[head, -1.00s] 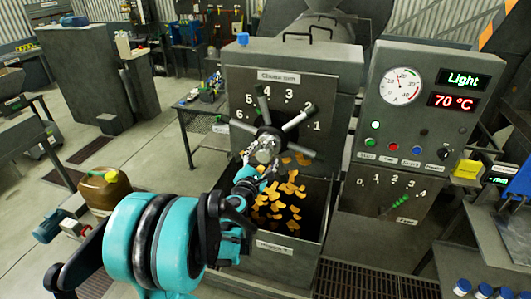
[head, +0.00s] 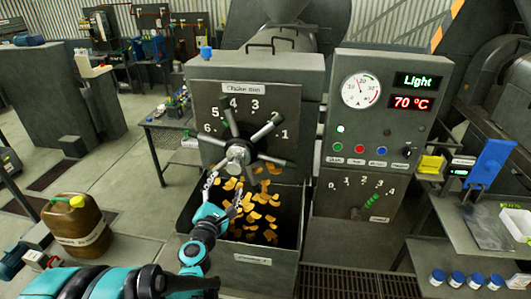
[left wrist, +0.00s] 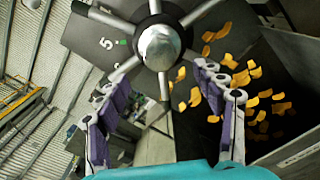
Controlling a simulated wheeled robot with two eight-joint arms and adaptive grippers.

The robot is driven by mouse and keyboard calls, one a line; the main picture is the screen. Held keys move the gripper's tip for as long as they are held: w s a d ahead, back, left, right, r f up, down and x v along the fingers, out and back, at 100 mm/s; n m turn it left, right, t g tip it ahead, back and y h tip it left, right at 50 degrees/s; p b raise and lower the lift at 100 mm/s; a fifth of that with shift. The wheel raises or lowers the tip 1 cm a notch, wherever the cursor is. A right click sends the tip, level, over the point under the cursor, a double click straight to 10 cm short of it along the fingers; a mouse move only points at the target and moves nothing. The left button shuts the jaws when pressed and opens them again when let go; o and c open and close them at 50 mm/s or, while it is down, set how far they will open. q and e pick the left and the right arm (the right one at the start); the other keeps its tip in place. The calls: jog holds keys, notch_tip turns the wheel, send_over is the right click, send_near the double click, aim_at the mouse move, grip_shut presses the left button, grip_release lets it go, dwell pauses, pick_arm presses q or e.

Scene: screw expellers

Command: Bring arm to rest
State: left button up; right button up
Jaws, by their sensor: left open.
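My left gripper (head: 222,186) is just below and left of the hub of a spoked handwheel (head: 237,153) on the grey machine's front. Its fingers are spread with nothing between them. In the left wrist view, the gripper (left wrist: 158,82) shows its two purple-grey fingers apart. The wheel's shiny hub (left wrist: 159,47) lies beyond the fingertips there. I cannot tell whether a finger touches the wheel. My left arm (head: 110,284) comes in from the lower left. My right gripper is out of view.
Orange flakes (head: 262,207) lie in and above an open bin (head: 264,277) under the wheel. A brown jug (head: 77,225) is at the left. Floor between is clear.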

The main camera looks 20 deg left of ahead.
pick_arm(q)
jog(key=s+d+f+m+g+h+b, duration=0.25)
jog(key=d+f+m+b, duration=0.2)
jog(key=d+m, duration=0.45)
jog(key=s+d+f+m+g+h+b, duration=0.1)
jog(key=d+f+m+g+h+b, duration=0.25)
jog(key=d+m, duration=0.5)
jog(key=s+d+f+m+g+y+b, duration=0.1)
jog(key=s+f+m+g+b, duration=0.3)
jog(key=s+f+m, duration=0.8)
jog(key=shift+s+f+m+g+y, duration=0.35)
jog(key=shift+s+m+y, duration=0.25)
jog(key=shift+s, duration=0.25)
jog(key=shift+d, duration=0.1)
